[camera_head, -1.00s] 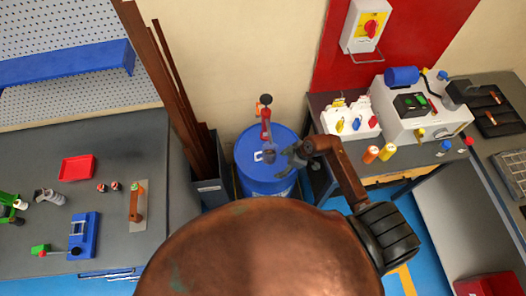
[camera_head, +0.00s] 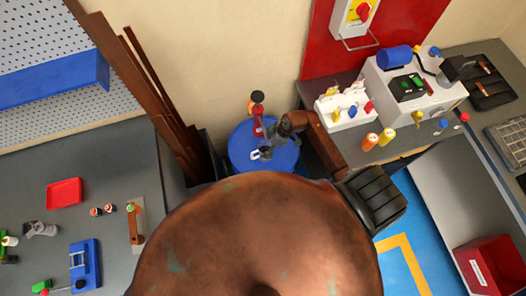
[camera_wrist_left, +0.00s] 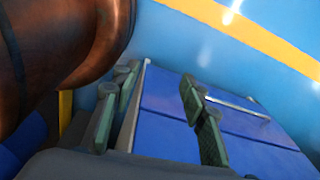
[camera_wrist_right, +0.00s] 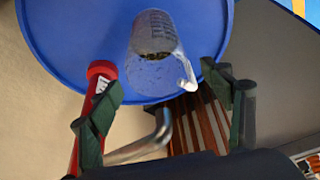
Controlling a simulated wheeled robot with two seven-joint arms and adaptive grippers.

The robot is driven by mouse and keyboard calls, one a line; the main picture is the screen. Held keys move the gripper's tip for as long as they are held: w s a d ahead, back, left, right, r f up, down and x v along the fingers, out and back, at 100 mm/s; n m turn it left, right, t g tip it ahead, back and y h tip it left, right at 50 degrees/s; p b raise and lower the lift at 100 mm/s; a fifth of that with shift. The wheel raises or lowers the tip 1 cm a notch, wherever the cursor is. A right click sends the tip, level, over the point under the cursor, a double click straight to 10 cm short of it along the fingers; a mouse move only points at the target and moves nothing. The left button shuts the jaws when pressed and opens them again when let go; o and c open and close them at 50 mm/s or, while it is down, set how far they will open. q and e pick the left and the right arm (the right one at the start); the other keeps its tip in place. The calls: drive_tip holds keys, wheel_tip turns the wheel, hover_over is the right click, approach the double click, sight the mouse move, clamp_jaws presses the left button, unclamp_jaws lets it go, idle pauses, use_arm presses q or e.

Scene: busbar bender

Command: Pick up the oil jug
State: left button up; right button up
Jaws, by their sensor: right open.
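The oil jug (camera_wrist_right: 152,62) is a clear, marked jug with a pale handle. It stands on the blue drum (camera_wrist_right: 60,40). In the head view the jug (camera_head: 264,153) is small and partly covered by my right gripper (camera_head: 274,140). In the right wrist view my right gripper (camera_wrist_right: 165,90) is open, with the jug ahead between its two green-padded fingers and nothing held. My left gripper (camera_wrist_left: 155,108) shows only in its wrist view, fingers apart and empty, near a blue cabinet face.
A red hand pump (camera_head: 257,115) rises from the drum beside the jug; its red tube (camera_wrist_right: 100,72) is close to my right gripper's left finger. Brown bars (camera_head: 150,90) lean left of the drum. A bench (camera_head: 400,135) with bottles and a machine (camera_head: 410,85) is right.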

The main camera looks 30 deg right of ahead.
sight(264, 147)
drive_tip(key=x, duration=0.3)
drive_tip(key=shift+f, duration=0.35)
drive_tip(key=c, duration=0.8)
use_arm(q)
drive_tip(key=shift+w, duration=0.7)
use_arm(e)
drive_tip(key=c, duration=0.8)
use_arm(q)
drive_tip(key=shift+r, duration=0.1)
use_arm(e)
drive_tip(key=shift+o, duration=0.2)
use_arm(q)
wheel_tip(264, 147, down, 3)
drive_tip(key=b, duration=0.2)
drive_tip(key=shift+r+b, duration=0.2)
drive_tip(key=shift+b, duration=0.1)
use_arm(e)
drive_tip(key=s+d+r, duration=0.3)
drive_tip(key=s+d, duration=0.8)
drive_tip(key=d, duration=0.2)
drive_tip(key=shift+s+d+r, duration=0.25)
drive_tip(key=shift+d, duration=0.1)
